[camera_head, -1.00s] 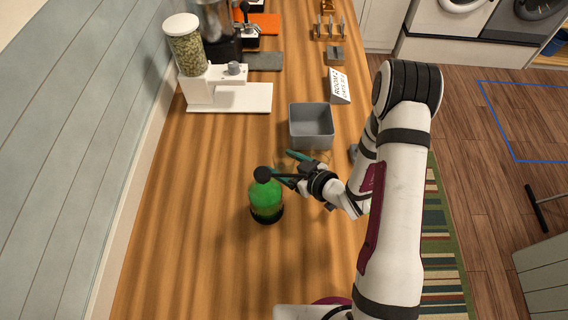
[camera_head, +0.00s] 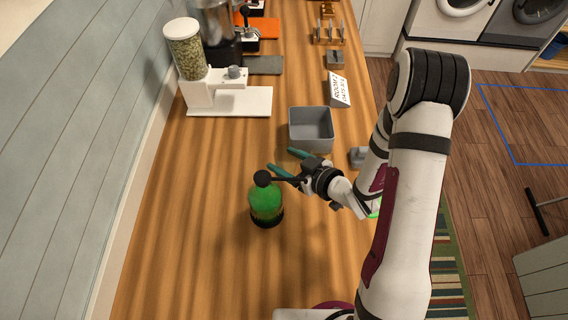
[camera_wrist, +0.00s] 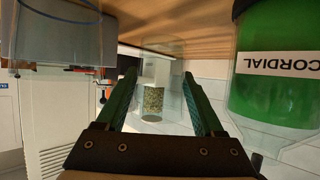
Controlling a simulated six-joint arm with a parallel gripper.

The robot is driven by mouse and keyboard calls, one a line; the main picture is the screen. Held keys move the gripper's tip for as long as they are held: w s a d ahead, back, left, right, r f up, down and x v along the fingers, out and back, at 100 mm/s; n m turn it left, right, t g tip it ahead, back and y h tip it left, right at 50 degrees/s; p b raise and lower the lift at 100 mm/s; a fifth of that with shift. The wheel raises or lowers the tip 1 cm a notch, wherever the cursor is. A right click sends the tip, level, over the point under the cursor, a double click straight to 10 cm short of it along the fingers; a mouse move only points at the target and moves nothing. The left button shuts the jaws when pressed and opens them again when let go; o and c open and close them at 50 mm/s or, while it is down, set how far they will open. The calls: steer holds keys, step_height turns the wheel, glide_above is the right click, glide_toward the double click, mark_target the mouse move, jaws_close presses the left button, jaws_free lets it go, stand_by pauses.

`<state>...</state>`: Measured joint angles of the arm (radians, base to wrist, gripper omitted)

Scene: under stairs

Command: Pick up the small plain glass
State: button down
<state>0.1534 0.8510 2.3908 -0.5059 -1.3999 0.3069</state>
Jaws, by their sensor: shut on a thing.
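My gripper (camera_head: 281,159) is over the wooden counter, between the green bottle and the grey bin, with its two teal fingers toward the wall side. In the wrist view the fingers (camera_wrist: 159,76) stand apart, shut on the small plain glass (camera_wrist: 160,62). The glass is clear and shows only as faint edges and pale see-through walls between the fingers. In the head view I cannot make out its outline. Whether its base touches the counter is not clear.
A green cordial bottle (camera_head: 266,203) with a black cap stands close beside the fingers; its label shows in the wrist view (camera_wrist: 280,65). A grey bin (camera_head: 311,146) is just behind. A white grain dispenser (camera_head: 230,103) stands farther back. The front left counter is clear.

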steer(key=s+d, duration=1.2)
steer(key=shift+s+d+f, duration=0.1)
steer(key=shift+s+d, duration=0.05)
steer(key=c, duration=0.6)
jaws_free()
jaws_close()
